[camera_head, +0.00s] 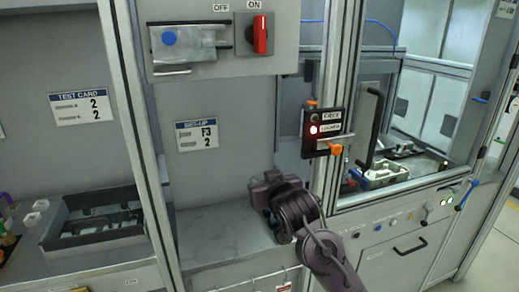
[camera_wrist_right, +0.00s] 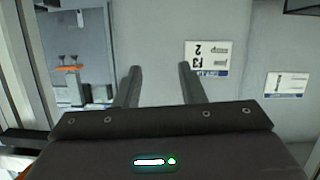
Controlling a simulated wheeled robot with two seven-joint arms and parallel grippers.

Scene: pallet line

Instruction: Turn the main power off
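The knob stands roughly upright. My right gripper (camera_head: 267,182) is well below the switch, in front of the grey panel above a grey ledge. In the right wrist view the two fingers (camera_wrist_right: 159,72) are apart with nothing between them. The switch cannot be made out in the wrist view. My left gripper is not in view.
A blue-dotted metal latch (camera_head: 185,43) is left of the knob on the same box (camera_head: 215,66). A lock unit with a red light (camera_head: 316,133) and orange tab is on the post to the right. A dark tray (camera_head: 95,215) is at lower left.

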